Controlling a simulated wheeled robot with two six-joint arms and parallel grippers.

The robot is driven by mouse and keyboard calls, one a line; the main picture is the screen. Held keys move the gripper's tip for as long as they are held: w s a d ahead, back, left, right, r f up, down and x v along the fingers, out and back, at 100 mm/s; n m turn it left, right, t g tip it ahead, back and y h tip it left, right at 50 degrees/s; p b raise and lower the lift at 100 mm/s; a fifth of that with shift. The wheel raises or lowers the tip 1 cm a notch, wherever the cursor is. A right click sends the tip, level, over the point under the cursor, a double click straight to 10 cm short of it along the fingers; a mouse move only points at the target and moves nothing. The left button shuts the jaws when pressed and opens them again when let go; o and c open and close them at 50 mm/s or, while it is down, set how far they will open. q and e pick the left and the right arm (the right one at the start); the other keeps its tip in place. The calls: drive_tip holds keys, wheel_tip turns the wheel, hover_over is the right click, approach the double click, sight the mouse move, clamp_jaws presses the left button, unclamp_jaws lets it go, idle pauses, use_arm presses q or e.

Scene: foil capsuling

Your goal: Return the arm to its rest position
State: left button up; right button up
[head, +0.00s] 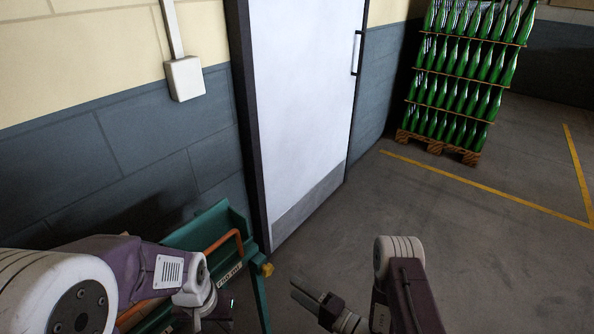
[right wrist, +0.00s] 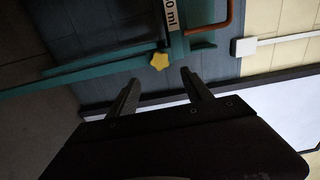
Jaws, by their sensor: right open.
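My right arm (head: 408,290) comes up from the bottom of the head view, right of centre. Its dark gripper (head: 300,292) points left over the bare floor. In the right wrist view the two fingers of the right gripper (right wrist: 160,78) stand apart with nothing between them. My left arm (head: 125,262) reaches in from the lower left, in front of a green stand. The left gripper (head: 217,316) is dark and partly cut off at the bottom edge, so its fingers cannot be made out.
A white door (head: 300,100) is behind. Green bottles (head: 462,75) stand stacked on a pallet. Floor at right is clear.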

drive_tip(key=w+a+r+n+g+y, duration=0.1)
drive_tip(key=w+r+n+y, duration=0.1)
drive_tip(key=r, duration=0.5)
drive_tip(key=w+a+r+n+y, duration=0.1)
drive_tip(key=r+n, duration=0.2)
drive_tip(key=r, duration=0.3)
drive_tip(key=s+a+r+n+g+h, duration=0.1)
drive_tip(key=s+a+r+n+g, duration=0.1)
drive_tip(key=s+r+n+g, duration=0.35)
drive_tip(key=s+a+r+n+g, duration=0.2)
drive_tip(key=s+n+g, duration=0.1)
drive_tip(key=s+g, duration=0.55)
drive_tip(key=s+d+f+t+h, duration=0.1)
drive_tip(key=s+d+f+h, duration=0.8)
drive_tip(key=d+h, duration=0.3)
drive_tip(key=w+d+f+m+t+h, duration=0.35)
drive_tip(key=w+d+m, duration=0.35)
drive_tip(key=d, duration=0.4)
wheel_tip(320, 180, up, 17)
drive_tip(key=p, duration=1.6)
drive_tip(key=shift+w+a+n+t+p, duration=0.15)
drive_tip(key=shift+w+n+t+p, duration=0.2)
